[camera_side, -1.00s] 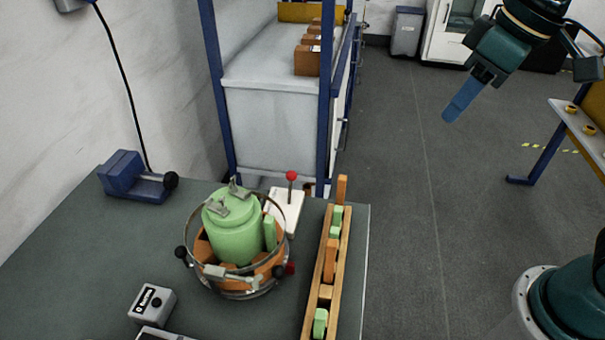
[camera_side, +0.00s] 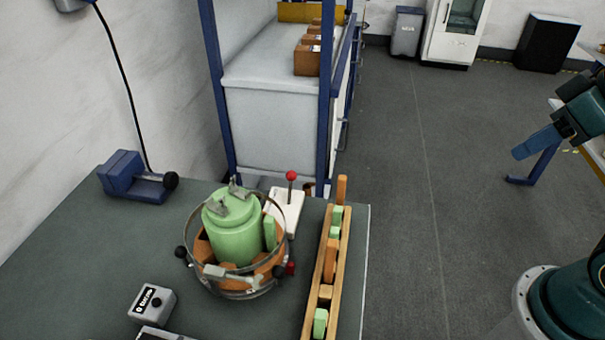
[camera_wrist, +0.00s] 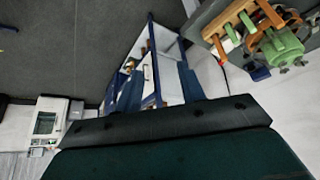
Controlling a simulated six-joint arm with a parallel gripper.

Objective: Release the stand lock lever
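A lever with a red ball knob (camera_side: 291,176) stands upright on a white base (camera_side: 287,212) on the bench, just behind a round stand (camera_side: 245,288). The stand has metal rings, black knobs and a red knob (camera_side: 290,268), and holds a green cylindrical part (camera_side: 236,238). I cannot tell which piece is the lock lever. My gripper (camera_side: 518,153) is far to the right, in the air over the floor, away from the bench. In the wrist view its two blue fingers (camera_wrist: 160,74) look apart with nothing between them. The green part (camera_wrist: 282,47) shows at upper right there.
A wooden rack (camera_side: 328,280) with green and orange blocks stands right of the stand. A blue clamp (camera_side: 135,178) and a grey box (camera_side: 152,302) are on the bench (camera_side: 85,250). A blue-framed shelf (camera_side: 270,135) stands behind. The floor between bench and gripper is clear.

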